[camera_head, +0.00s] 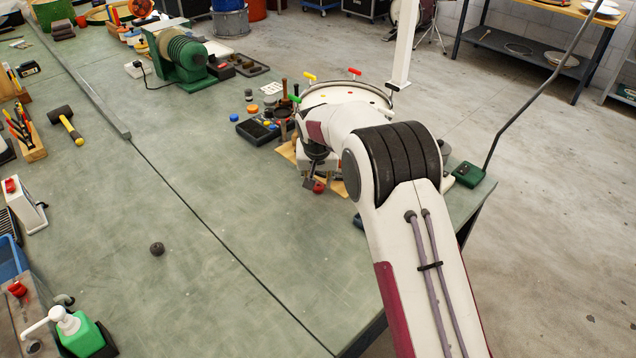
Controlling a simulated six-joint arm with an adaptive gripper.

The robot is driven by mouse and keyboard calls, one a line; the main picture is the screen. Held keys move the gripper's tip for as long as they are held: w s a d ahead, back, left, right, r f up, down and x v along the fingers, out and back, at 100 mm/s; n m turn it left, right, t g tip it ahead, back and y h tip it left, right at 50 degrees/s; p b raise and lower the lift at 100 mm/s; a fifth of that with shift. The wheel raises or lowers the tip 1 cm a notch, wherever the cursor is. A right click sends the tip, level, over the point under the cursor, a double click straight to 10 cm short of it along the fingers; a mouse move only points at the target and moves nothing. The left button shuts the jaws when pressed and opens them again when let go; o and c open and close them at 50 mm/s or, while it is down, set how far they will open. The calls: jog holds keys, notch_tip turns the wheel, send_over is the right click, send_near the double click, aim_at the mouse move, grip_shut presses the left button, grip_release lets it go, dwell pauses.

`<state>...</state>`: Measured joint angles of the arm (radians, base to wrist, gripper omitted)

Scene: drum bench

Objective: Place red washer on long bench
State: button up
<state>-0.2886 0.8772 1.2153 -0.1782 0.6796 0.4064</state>
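The long bench (200,215) has a worn green top and runs from the lower front to the upper left. My gripper (312,184) points down over a light wooden board at the bench's right side, and my arm partly hides it. A small red round thing (319,187), which may be the red washer, is right at the fingertips. I cannot tell whether it is between the fingers or just behind them.
A drum (345,93) with coloured clips stands behind my gripper. A black tray (258,131) and several small coloured parts lie left of it. A dark knob (157,249) sits alone on the open bench top. A mallet (66,124) lies further left.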

jog(key=v, duration=0.9)
jog(key=shift+s+r, duration=0.15)
jog(key=shift+r, duration=0.2)
dwell(0.5)
jog(key=s+d+r, duration=0.6)
jog(key=s+r, duration=0.2)
jog(key=s, duration=0.2)
jog(key=s+d+r, duration=0.6)
jog(key=s+r, duration=0.2)
jog(key=s, duration=0.3)
jog(key=s+d+f, duration=0.1)
jog(key=s+d, duration=0.2)
jog(key=s, duration=0.9)
jog(key=s+d+f+t, duration=0.1)
jog(key=s+d+f, duration=0.1)
jog(key=s, duration=1)
jog(key=shift+s+d+f, duration=0.15)
jog(key=shift+d+f, duration=0.1)
jog(key=shift+d, duration=0.3)
